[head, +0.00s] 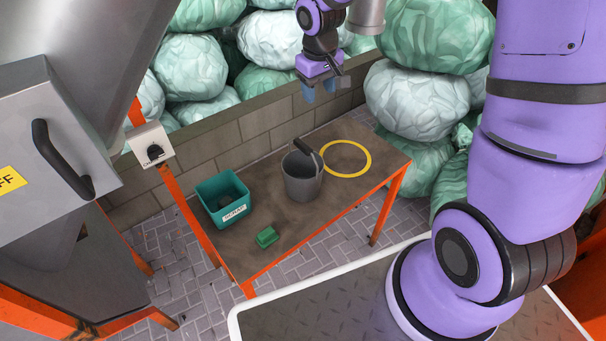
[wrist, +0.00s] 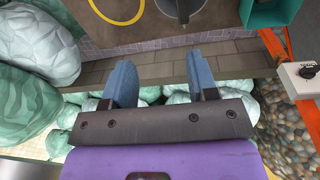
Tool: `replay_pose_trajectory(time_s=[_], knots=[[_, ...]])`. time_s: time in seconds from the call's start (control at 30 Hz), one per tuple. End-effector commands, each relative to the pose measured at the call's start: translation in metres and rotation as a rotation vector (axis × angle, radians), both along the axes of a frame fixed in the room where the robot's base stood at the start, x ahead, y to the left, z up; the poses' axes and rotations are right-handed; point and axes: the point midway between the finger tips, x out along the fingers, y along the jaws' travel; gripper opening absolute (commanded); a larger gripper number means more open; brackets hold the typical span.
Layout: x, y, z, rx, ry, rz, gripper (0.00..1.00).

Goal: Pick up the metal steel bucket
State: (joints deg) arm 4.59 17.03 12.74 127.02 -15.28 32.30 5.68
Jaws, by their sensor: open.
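The grey metal bucket (head: 302,180) stands upright on the brown table, with its dark handle raised at the rim. In the wrist view only part of the bucket (wrist: 181,10) shows, cut off by the top edge. My gripper (head: 319,90) is above and behind the table, near the low block wall, well apart from the bucket. In the wrist view its two blue fingers (wrist: 163,80) are spread apart with nothing between them.
A teal scrap bin (head: 208,207) stands left of the bucket on the table (head: 295,225). A green block (head: 267,237) lies in front. A yellow ring (head: 367,160) is right of the bucket. A switch box (head: 152,146) sits on an orange post. Wrapped bales (head: 418,100) are piled behind.

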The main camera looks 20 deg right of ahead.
Motion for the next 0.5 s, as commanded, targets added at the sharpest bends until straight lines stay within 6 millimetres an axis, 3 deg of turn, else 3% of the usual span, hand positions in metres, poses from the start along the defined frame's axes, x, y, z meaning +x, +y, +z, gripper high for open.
replay_pose_trajectory(time_s=[0.03, 0.2, 0.33, 0.5], knots=[[0.007, 0.003, -0.021, 0.009, 0.024, 0.010, 0.53], [0.022, 0.014, -0.071, 0.036, 0.068, 0.042, 0.53], [0.027, 0.020, -0.096, 0.052, 0.089, 0.055, 0.53], [0.030, 0.024, -0.113, 0.062, 0.098, 0.063, 0.53]])
